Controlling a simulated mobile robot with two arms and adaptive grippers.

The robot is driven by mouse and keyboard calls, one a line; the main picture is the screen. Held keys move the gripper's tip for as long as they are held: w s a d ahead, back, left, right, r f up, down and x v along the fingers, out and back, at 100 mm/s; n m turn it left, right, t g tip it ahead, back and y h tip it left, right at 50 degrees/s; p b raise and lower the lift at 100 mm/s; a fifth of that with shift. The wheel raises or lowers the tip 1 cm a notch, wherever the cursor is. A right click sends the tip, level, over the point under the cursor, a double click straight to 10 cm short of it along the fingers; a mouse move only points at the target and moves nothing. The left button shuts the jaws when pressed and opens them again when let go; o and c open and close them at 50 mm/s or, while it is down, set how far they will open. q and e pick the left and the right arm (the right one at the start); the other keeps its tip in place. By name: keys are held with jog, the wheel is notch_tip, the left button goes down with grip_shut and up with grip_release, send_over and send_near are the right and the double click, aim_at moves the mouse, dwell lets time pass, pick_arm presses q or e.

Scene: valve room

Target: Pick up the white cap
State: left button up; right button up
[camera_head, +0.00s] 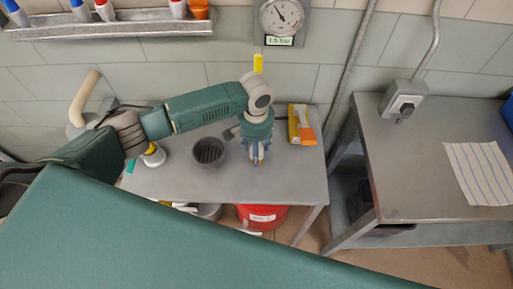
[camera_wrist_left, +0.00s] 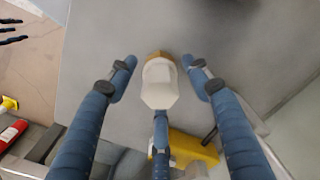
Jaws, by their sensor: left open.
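The white cap (camera_wrist_left: 160,85) shows in the left wrist view, pale and faceted with a tan-gold part at its far end. It is over the grey table top (camera_head: 215,188), between the spread blue fingers of my left gripper (camera_wrist_left: 160,85). Gaps show between the cap and the two side fingers. The third finger's tip is just below the cap; I cannot tell if it touches. In the head view my left gripper (camera_head: 256,158) points down over the table, and its fingers mostly hide the cap. My right gripper is in neither view.
A dark grey cup (camera_head: 208,152) stands left of my gripper. A yellow and orange item (camera_head: 301,125) lies to the right, near the wall. A white and yellow item (camera_head: 153,155) is by my forearm. A red bucket (camera_head: 262,216) is below. The table's front strip is clear.

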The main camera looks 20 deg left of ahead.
pick_arm(q)
jog(key=c, duration=1)
jog(key=shift+r, duration=0.1)
